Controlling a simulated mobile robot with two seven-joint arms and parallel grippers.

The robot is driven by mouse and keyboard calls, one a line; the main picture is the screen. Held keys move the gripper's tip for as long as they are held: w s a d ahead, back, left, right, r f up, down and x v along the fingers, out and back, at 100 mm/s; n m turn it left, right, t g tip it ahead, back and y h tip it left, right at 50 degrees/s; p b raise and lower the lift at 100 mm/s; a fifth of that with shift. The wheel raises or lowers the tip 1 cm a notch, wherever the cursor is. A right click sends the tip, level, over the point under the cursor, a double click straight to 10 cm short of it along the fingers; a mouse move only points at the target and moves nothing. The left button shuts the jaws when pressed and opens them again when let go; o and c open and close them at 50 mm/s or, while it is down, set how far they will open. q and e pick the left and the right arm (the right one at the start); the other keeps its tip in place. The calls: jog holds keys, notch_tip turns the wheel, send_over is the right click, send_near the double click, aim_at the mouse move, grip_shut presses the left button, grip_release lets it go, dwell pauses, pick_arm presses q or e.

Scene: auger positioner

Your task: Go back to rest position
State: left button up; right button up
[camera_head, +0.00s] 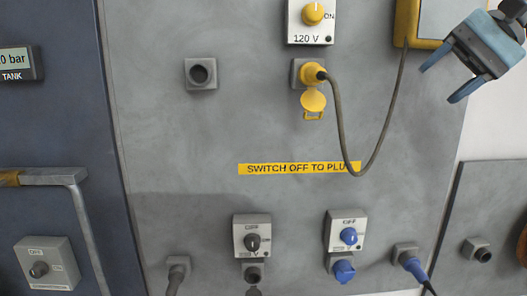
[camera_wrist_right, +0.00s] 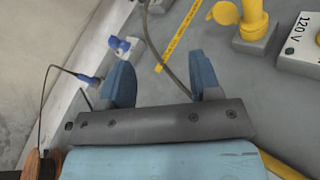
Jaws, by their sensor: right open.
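My right gripper (camera_head: 442,82) is at the upper right of the head view, in front of the panel's right side. Its blue fingers are apart and nothing is between them. In the right wrist view the same open fingers (camera_wrist_right: 160,82) show, with a grey cable passing behind them. My left gripper is in neither view.
The grey panel (camera_head: 200,130) carries a yellow plug (camera_head: 311,73) in a socket, its cable (camera_head: 375,150) looping right to a yellow-framed box (camera_head: 407,25). A 120 V switch (camera_head: 312,14), a grey switch (camera_head: 252,237) and a blue switch (camera_head: 347,236) also show. A blue plug (camera_head: 412,266) sits lower right.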

jog(key=w+a+f+m+g+y, duration=0.1)
jog(key=w+a+f+m+y, duration=0.2)
jog(key=f+m, duration=0.5)
jog(key=w+a+f+m+y, duration=0.15)
jog(key=f+m+y, duration=0.35)
jog(key=f, duration=0.7)
jog(key=s+d+f+m+t+h, duration=0.15)
jog(key=f+m+t, duration=0.25)
jog(key=f+m, duration=0.45)
jog(key=d+f+m+t+h, duration=0.1)
jog(key=d+f+m+t, duration=0.25)
jog(key=f+m, duration=0.5)
jog(key=d+f+m+t+h, duration=0.2)
jog(key=f+m+t, duration=0.3)
jog(key=f+m, duration=0.3)
jog(key=s+d+f+m+g+h, duration=0.25)
jog(key=s+f+m, duration=0.25)
jog(key=s+f, duration=0.35)
jog(key=s+d+f+m+g+h, duration=0.1)
jog(key=s+d+f+m+h, duration=0.3)
jog(key=s+f+m, duration=0.4)
jog(key=s+d+f+m+g+h, duration=0.25)
jog(key=s+f, duration=0.35)
jog(key=f, duration=0.4)
jog(key=s+a+r+m+t+p, duration=0.1)
jog(key=a+m+t+p, duration=0.2)
jog(key=a+m, duration=0.6)
jog(key=a, duration=1.3)
jog(key=shift+a, duration=0.35)
